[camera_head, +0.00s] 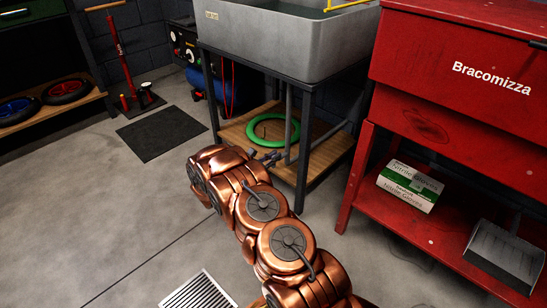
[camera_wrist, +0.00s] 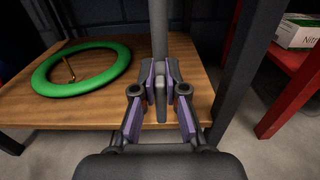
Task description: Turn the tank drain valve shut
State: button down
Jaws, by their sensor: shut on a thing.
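The grey tank (camera_head: 285,45) stands on a dark metal frame at the upper middle of the head view. A grey drain pipe (camera_wrist: 160,28) comes down beneath it in the wrist view. A small grey valve handle (camera_wrist: 160,100) shows between my fingertips, in line with the pipe in this view. My gripper (camera_wrist: 159,88), with purple-sided fingers, is shut on the handle. In the head view my gripper (camera_head: 268,158) is at the frame, above the lower wooden shelf. The valve body is mostly hidden, so I cannot tell how far the valve is turned.
A green ring (camera_head: 250,132) lies on the wooden shelf (camera_wrist: 120,108), with a brass-coloured piece (camera_wrist: 71,70) inside it. A dark frame leg (camera_wrist: 240,60) stands close on the right. The red cabinet (camera_head: 425,95) and a glove box (camera_head: 410,185) are further right. Open floor lies left.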

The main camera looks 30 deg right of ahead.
jog(key=shift+r+p, duration=0.1)
jog(key=shift+p, duration=0.2)
jog(key=shift+s+d+m+p, duration=0.1)
jog(key=shift+s+m+p, duration=0.05)
jog(key=shift+m+p, duration=0.5)
jog(key=shift+s+d+f+m+b, duration=0.1)
jog(key=shift+s+f+m+b, duration=0.4)
jog(key=shift+m, duration=2.2)
jog(key=shift+s+d+f+m+b, duration=0.1)
jog(key=shift+s+f+m+b, duration=0.5)
jog(key=shift+m, duration=2.05)
jog(key=shift+s+d+f+m+b, duration=0.1)
jog(key=shift+f+m+b, duration=0.45)
jog(key=shift+m, duration=2.15)
jog(key=shift+r, duration=0.2)
jog(key=c, duration=1.2)
grip_release()
jog(key=shift+a, duration=0.1)
